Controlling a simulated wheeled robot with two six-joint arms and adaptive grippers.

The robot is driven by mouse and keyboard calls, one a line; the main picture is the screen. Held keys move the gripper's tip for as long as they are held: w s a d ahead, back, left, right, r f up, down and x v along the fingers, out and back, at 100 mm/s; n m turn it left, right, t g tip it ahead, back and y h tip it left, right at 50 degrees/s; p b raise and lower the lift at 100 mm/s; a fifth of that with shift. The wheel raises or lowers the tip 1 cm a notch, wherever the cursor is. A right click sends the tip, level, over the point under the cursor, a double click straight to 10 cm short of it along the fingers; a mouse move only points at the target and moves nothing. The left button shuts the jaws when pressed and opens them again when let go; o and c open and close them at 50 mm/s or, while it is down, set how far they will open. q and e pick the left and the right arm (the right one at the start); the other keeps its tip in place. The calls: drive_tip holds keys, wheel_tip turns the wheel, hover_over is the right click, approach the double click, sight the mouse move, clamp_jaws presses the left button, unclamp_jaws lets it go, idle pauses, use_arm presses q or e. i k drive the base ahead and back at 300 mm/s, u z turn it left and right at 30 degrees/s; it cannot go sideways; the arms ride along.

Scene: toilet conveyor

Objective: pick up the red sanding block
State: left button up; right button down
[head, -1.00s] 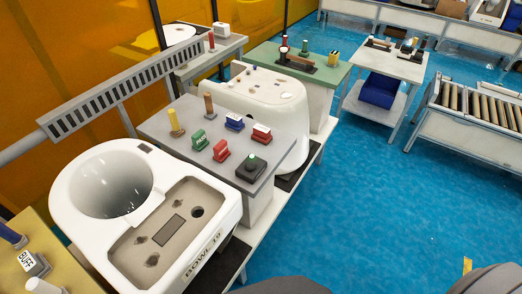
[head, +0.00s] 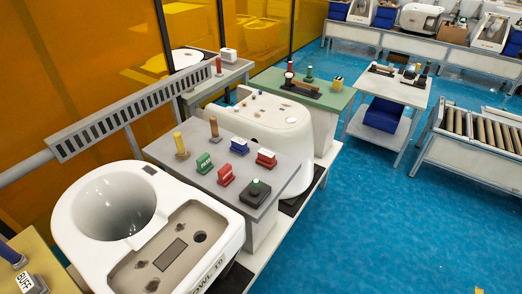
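Two red blocks are on the grey table in the middle of the head view. One red block (head: 266,159) lies at the table's right side, beside a blue block (head: 239,147) of similar shape. The other red block (head: 226,175) is nearer, beside a green block (head: 204,163) with white lettering. The small markings are too blurred to tell for sure which red one is the sanding block. Both rest on the table, apart from their neighbours. Neither of my grippers is in view.
The grey table (head: 285,173) also holds a black box with a green button (head: 255,190), a yellow-handled tool (head: 180,146) and a brown-handled tool (head: 214,129). A white toilet bowl (head: 70,215) stands in front, another unit behind. Blue floor (head: 370,230) is clear at right.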

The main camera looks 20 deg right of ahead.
sight(266, 158)
drive_tip(key=u, duration=1.85)
drive_tip(key=k, duration=0.8)
drive_tip(key=z, duration=1.1)
drive_tip(key=i, duration=0.5)
